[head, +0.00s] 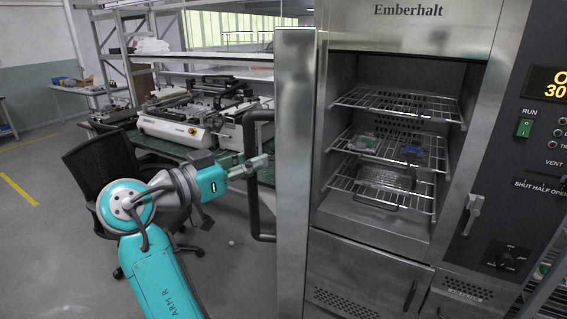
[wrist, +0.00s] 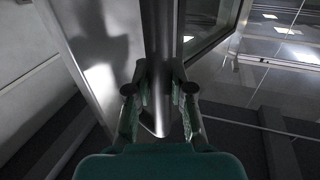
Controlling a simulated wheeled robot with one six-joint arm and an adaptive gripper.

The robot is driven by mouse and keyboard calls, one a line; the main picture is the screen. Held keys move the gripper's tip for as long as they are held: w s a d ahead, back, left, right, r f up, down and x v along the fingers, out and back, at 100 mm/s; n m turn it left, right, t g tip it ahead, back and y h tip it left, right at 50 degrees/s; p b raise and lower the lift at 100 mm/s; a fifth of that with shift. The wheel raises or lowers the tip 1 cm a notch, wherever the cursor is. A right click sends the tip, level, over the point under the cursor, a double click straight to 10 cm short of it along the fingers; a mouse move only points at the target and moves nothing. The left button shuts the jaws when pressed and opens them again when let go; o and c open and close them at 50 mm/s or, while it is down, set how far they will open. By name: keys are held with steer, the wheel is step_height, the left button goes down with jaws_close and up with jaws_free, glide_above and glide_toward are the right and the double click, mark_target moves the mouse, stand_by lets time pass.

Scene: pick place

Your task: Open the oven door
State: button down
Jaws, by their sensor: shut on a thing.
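The oven (head: 385,225) stands at the right in the head view with its chamber exposed. Its steel door (head: 296,170) stands swung far open, seen nearly edge-on at the left of the chamber. The door's dark bar handle (head: 252,200) is on the door's left side. My gripper (head: 262,163) is at the middle of this handle. In the wrist view its two fingers (wrist: 160,85) are on either side of the handle (wrist: 159,40), shut on it. The door's panel and window also show there (wrist: 207,35). The exact finger contact is partly hidden.
A black office chair (head: 100,165) stands close behind my arm. A workbench with machines (head: 185,125) is behind. Floor at left is clear.

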steer(key=w+a+m+g+h, duration=0.1)
steer(key=w+a, duration=0.6)
steer(key=a, duration=0.6)
steer(key=shift+w+a+g, duration=0.2)
steer(key=shift+a+g, duration=0.2)
steer(key=shift+f, duration=0.1)
steer(key=c, duration=1)
jaws_free()
steer(key=v, duration=1.2)
steer(key=shift+f, duration=0.1)
steer(key=shift+w, duration=0.1)
